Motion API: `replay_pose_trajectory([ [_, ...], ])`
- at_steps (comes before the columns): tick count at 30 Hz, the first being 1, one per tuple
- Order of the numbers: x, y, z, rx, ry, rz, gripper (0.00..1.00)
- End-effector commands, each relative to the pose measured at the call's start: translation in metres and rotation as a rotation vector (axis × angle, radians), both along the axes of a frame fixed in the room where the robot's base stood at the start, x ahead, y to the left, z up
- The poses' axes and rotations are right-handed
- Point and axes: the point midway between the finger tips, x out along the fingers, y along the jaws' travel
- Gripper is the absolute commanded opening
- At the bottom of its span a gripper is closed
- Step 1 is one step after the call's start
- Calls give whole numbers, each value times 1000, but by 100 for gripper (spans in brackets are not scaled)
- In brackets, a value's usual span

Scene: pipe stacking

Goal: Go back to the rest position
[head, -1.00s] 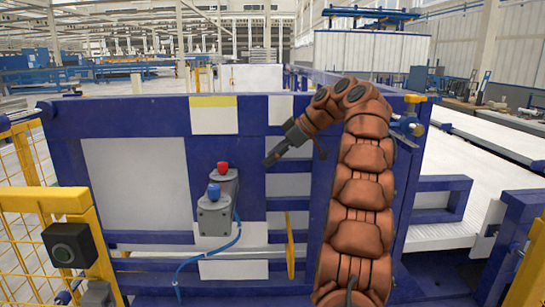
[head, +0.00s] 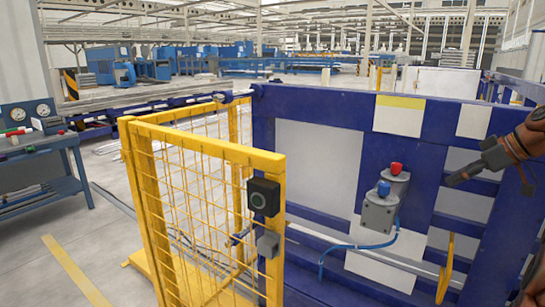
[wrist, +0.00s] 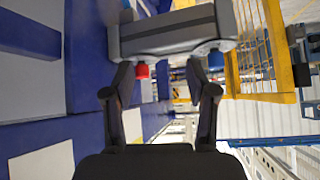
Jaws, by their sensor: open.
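My gripper (head: 455,180) is at the right edge of the head view, pointing left, in front of the blue frame with pale panels. Most of my orange-brown arm is out of the picture. In the wrist view my gripper (wrist: 162,75) has its two dark fingers spread apart, with nothing between them. A grey control box (head: 380,212) with a red button (head: 396,168) and a blue button (head: 383,188) is left of the gripper, apart from it. The same grey box (wrist: 170,38) shows beyond the fingertips in the wrist view.
A yellow mesh fence (head: 205,200) with a dark switch box (head: 263,197) stands left of the blue frame (head: 330,104). A blue workbench (head: 40,165) is at the far left. Grey floor (head: 100,240) lies open between bench and fence.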

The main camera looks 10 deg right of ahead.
Motion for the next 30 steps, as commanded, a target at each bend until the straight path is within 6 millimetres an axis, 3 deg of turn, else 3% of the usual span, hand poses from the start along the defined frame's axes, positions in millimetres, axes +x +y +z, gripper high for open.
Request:
replay_pose_trajectory([
  [8,7,44,4,59,84,-42,57],
  [17,3,135,-3,128,266,-121,57],
  [23,-20,198,-18,142,409,-181,57],
  [30,-67,264,-41,111,566,-255,57],
])
